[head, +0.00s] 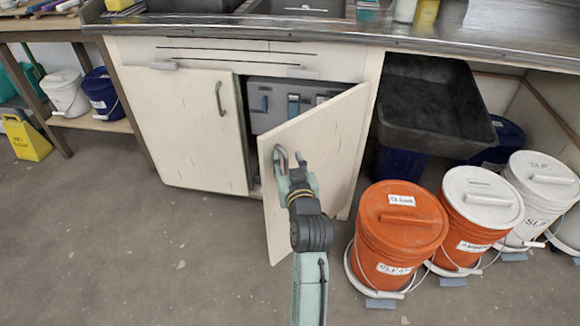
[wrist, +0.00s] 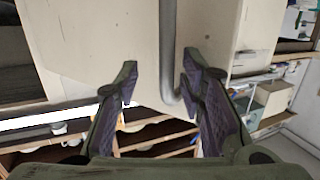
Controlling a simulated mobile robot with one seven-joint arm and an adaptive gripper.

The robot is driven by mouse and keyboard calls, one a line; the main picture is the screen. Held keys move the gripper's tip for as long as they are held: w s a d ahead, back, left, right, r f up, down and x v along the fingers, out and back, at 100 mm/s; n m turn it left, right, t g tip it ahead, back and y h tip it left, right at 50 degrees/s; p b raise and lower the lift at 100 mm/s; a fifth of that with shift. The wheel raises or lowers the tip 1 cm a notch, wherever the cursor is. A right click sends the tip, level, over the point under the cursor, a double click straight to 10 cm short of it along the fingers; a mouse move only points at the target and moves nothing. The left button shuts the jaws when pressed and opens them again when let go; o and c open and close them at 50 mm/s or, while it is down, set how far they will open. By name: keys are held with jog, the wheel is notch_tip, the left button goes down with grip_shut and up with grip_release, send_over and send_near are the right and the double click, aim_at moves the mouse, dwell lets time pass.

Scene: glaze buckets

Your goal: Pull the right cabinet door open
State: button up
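The right cabinet door (head: 335,140) is a cream panel that stands swung out from the cabinet at an angle. Its grey bar handle (head: 281,158) is near the door's free edge. My gripper (head: 298,176) is at the handle, in front of the door. In the wrist view, the handle (wrist: 168,50) runs down between the two fingers of my gripper (wrist: 160,88) and bends at its lower end. The fingers are spread, with a visible gap on the left side of the bar. Contact on the right side is hard to tell.
The left cabinet door (head: 185,130) is shut. A grey toolbox-like case (head: 275,98) shows inside the opening. An orange bucket (head: 400,235) stands close right of the open door, with more buckets beyond. The floor (head: 150,250) at left is clear.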

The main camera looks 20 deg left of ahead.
notch_tip(320, 180, up, 7)
jog(key=t, duration=0.1)
jog(key=shift+d, duration=0.3)
jog(key=shift+g, duration=0.7)
jog(key=f, duration=0.5)
jog(key=shift+s+a+f, duration=0.1)
jog(key=shift+s, duration=0.2)
jog(key=s+d+b, duration=0.1)
jog(key=s+d, duration=0.3)
jog(key=d, duration=0.7)
jog(key=shift+d+f, duration=0.2)
jog(key=shift+d, duration=0.15)
jog(key=shift+f, duration=0.25)
jog(key=shift+c, duration=0.5)
